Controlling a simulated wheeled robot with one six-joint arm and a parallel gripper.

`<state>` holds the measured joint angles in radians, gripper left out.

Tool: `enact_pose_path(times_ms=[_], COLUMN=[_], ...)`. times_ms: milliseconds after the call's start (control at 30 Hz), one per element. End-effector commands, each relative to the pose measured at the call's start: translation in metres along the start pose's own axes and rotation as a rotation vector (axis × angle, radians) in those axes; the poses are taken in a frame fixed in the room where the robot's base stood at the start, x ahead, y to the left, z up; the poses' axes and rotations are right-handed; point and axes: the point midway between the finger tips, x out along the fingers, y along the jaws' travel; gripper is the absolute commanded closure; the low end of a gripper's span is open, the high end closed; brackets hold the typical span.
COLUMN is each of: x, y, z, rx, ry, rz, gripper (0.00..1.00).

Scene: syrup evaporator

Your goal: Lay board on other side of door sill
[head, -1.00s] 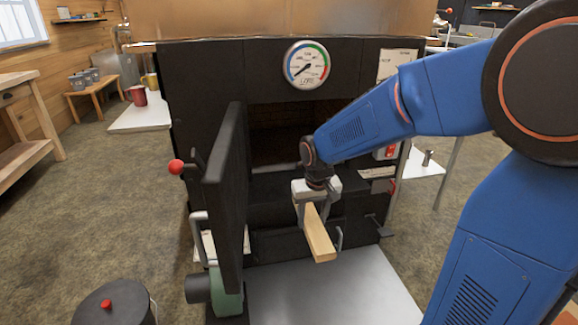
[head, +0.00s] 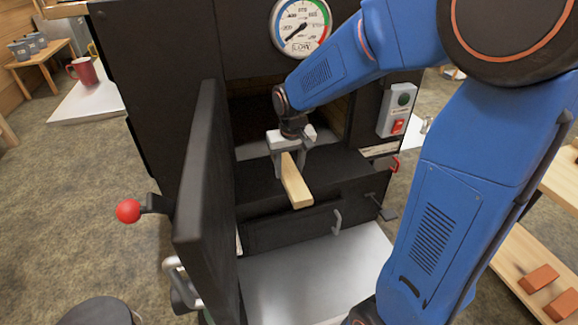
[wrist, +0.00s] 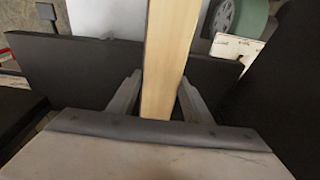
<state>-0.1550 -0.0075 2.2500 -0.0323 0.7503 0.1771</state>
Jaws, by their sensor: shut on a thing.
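A pale wooden board (head: 296,186) is held in my gripper (head: 291,158). The jaws are shut on its rear part, and its free end sticks out toward the camera, above the black ledge in front of the firebox opening. In the wrist view the board (wrist: 169,55) runs up between the two fingers (wrist: 160,100). The door sill (head: 300,180) is the dark ledge below the opening, and I cannot tell whether the board touches it. The black firebox door (head: 205,190) stands open on the left, with a red ball handle (head: 128,211).
A grey metal plate (head: 310,275) lies on the floor before the evaporator. A lower panel with a handle (head: 337,222) is under the ledge. A switch box (head: 398,110) is at right. Orange bricks (head: 540,278) lie on a wooden shelf at lower right.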

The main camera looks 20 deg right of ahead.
Motion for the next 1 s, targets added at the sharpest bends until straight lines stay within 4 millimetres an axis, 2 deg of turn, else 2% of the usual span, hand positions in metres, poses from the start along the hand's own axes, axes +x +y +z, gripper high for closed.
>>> enact_pose_path(times_ms=[700, 1000], x=[0.047, 0.061], y=[0.0, 0.0], z=[-0.065, -0.078], rx=[0.0, 0.0], ry=[-0.002, -0.001], rz=[0.0, 0.0], gripper=[0.84, 0.84])
